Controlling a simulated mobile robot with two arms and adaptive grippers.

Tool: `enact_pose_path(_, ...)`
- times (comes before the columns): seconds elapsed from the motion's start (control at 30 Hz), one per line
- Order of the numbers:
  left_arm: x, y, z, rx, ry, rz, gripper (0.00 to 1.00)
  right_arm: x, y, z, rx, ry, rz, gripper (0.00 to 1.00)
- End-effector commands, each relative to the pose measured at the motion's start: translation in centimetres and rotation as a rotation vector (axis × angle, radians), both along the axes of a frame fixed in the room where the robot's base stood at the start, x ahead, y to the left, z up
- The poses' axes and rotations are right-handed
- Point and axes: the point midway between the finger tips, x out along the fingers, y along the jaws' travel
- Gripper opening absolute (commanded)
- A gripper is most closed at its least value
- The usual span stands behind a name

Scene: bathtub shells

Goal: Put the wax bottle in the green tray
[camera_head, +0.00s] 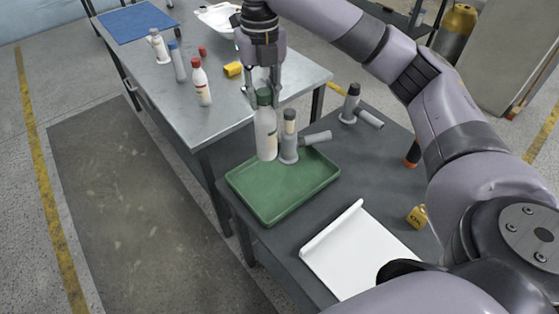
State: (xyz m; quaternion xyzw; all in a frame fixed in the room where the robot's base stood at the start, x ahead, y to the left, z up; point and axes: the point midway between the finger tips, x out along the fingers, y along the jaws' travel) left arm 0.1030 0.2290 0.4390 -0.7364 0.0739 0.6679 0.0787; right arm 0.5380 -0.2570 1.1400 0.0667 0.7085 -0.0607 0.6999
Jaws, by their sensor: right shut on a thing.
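The wax bottle (266,138) is white with a dark green cap and stands upright in the grip of my right gripper (263,92). The fingers are shut around its cap and upper part. The bottle's base appears over the far left part of the green tray (265,205); I cannot tell whether it touches the tray floor. The tray is shallow and lies on the dark grey table, its near part bare. My left gripper is not in view.
A grey tool (289,151) stands right beside the bottle at the tray's far side. Another grey tool (350,104) is farther back. A white sheet-like holder (358,250) and yellow block (417,216) lie nearer. A red-capped bottle (201,84) stands on the metal table.

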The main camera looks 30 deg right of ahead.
Motion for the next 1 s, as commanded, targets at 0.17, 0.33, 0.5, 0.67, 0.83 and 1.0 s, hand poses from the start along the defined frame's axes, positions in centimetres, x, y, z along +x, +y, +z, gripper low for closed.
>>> enact_pose_path(0.17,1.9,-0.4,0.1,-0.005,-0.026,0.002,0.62,-0.1,0.0,-2.4,0.0,0.005,0.003,0.0)
enact_pose_path(0.33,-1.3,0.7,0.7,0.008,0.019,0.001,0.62,-0.3,0.0,-6.8,-0.001,0.005,0.003,0.0)
enact_pose_path(0.5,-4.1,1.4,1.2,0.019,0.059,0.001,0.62,-0.3,0.0,-11.3,0.0,0.005,0.001,0.0)
enact_pose_path(0.67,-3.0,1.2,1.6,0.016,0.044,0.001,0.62,-0.3,0.1,-14.4,-0.001,0.001,0.001,0.0)
enact_pose_path(0.83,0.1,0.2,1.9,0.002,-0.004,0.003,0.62,-0.2,0.1,-15.8,0.001,-0.001,0.002,0.0)
enact_pose_path(1.0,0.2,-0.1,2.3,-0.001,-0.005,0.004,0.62,-0.3,0.2,-18.3,0.0,0.002,0.001,0.0)
